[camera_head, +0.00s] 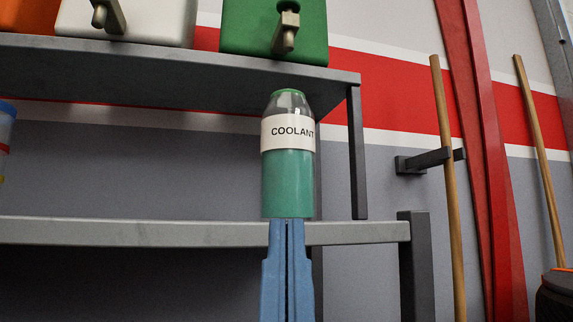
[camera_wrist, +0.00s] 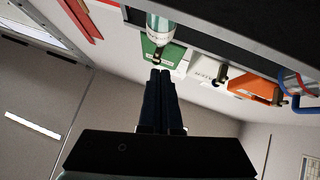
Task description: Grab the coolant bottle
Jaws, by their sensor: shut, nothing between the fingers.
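The coolant bottle (camera_head: 288,184) has a clear top, a green lower part and a white label reading COOLANT. It stands upright at the right part of the lower grey shelf. In the wrist view the bottle (camera_wrist: 161,27) shows at the top, beyond the fingertips. My gripper (camera_head: 287,222) has blue fingers pressed together and pointing up, with nothing between them. In the head view the fingertips overlap the shelf edge just below the bottle's base. I cannot tell whether they touch it. The shut fingers (camera_wrist: 160,72) also show in the wrist view.
The lower shelf's front edge (camera_head: 150,232) runs behind my fingers. An upper shelf (camera_head: 170,75) carries a green container (camera_head: 250,30), a white one (camera_head: 150,22) and an orange one (camera_head: 25,15). Wooden poles (camera_head: 447,190) stand right. A blue-rimmed item (camera_head: 5,130) is at far left.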

